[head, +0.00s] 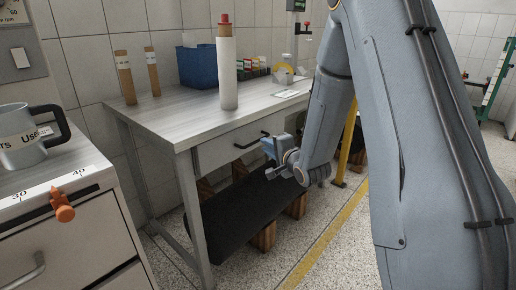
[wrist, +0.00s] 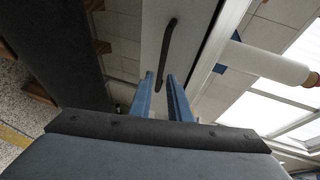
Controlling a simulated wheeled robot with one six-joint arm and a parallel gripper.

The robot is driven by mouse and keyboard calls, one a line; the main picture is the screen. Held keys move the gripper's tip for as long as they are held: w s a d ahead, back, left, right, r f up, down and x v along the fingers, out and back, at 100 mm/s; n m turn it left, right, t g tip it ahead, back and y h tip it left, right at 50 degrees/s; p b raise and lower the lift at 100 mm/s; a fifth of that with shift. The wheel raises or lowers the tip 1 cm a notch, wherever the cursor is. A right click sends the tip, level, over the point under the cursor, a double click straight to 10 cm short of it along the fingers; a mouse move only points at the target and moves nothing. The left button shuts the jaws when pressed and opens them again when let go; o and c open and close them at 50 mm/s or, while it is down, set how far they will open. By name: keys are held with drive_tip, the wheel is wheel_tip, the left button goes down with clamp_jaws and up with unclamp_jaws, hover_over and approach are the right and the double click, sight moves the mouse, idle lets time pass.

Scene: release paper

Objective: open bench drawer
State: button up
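The bench drawer (head: 215,150) is a pale front under the grey bench top, and it looks flush with the bench. Its dark bar handle (head: 250,142) runs across the front. In the wrist view the drawer front (wrist: 192,40) lies ahead, with the handle (wrist: 168,45) running down the picture. My gripper (head: 268,146) is at the right end of the handle in the head view. In the wrist view its two blue fingers (wrist: 160,84) are apart, and the handle's near end shows between their tips. I cannot tell whether they touch it.
The bench (head: 165,115) carries a white roll (head: 227,72), a blue bin (head: 198,66) and brown tubes (head: 124,77). A dark lower shelf (head: 245,215) lies below the drawer. A cabinet with a mug (head: 20,140) stands at left. Floor in front of the bench is clear.

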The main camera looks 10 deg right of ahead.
sight(258, 141)
drive_tip(key=shift+b+x, duration=0.3)
drive_tip(key=shift+x, duration=3.6)
drive_tip(key=shift+r, duration=0.1)
clamp_jaws()
drive_tip(key=shift+d, duration=0.1)
